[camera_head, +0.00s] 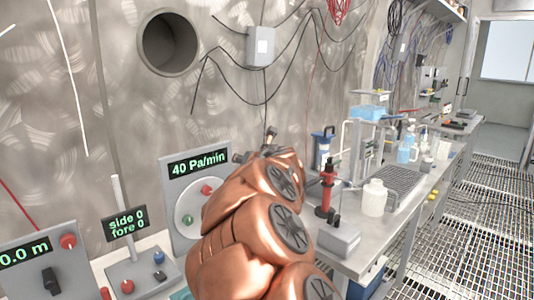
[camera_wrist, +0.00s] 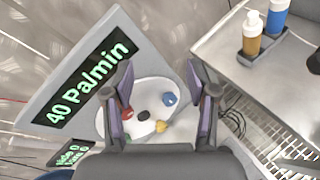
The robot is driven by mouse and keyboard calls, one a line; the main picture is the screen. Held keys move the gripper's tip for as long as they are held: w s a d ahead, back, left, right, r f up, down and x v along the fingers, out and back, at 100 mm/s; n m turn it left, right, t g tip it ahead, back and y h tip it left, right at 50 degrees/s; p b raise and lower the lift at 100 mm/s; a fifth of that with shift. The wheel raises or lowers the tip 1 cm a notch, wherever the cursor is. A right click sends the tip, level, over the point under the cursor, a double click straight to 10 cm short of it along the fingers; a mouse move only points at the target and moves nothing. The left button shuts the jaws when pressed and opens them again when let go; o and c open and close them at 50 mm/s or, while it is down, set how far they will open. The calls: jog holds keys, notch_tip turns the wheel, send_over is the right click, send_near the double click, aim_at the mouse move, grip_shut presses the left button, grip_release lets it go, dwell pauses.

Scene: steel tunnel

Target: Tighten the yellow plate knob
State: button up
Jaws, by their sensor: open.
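I cannot tell how far above the plate the fingertips are. In the head view, my copper-coloured arm hides the yellow knob and most of the gripper.
A panel reading "40 Pa/min" (camera_head: 198,163) stands left of my arm; its display also shows in the wrist view (camera_wrist: 90,80). A steel bench (camera_head: 350,235) with bottles and a red stand (camera_head: 327,190) is to the right.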

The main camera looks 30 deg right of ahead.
jog(key=s+d+r+m+h, duration=0.3)
jog(key=d+m, duration=0.1)
jog(key=m, duration=0.1)
jog(key=shift+s+d+r+m+h, duration=0.25)
jog(key=shift+d+r+m+h, duration=0.05)
jog(key=shift+d+r+m, duration=0.1)
jog(key=shift+s, duration=0.1)
